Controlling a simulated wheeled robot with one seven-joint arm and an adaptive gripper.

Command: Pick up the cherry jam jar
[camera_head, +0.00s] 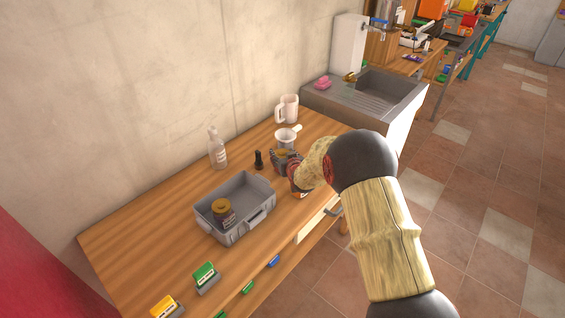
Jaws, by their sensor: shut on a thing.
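My gripper (286,168) is over the right half of the wooden table, shut on a small dark jar with a brownish lid (284,155). The fingers and wrist hide much of this jar, and its label cannot be read. I cannot tell whether it is clear of the table. Another dark jar with a gold lid (222,212) stands upright in the grey bin; its label is also too small to read. Which of them is the cherry jam jar cannot be told from this view.
The grey bin (258,187) stands left of my gripper. A clear bottle (217,149), a small dark bottle (258,160), a white cup (286,137) and a pink mug (289,107) are close by. Green (206,275) and yellow (166,305) boxes sit at the near left. A sink (375,95) adjoins the table.

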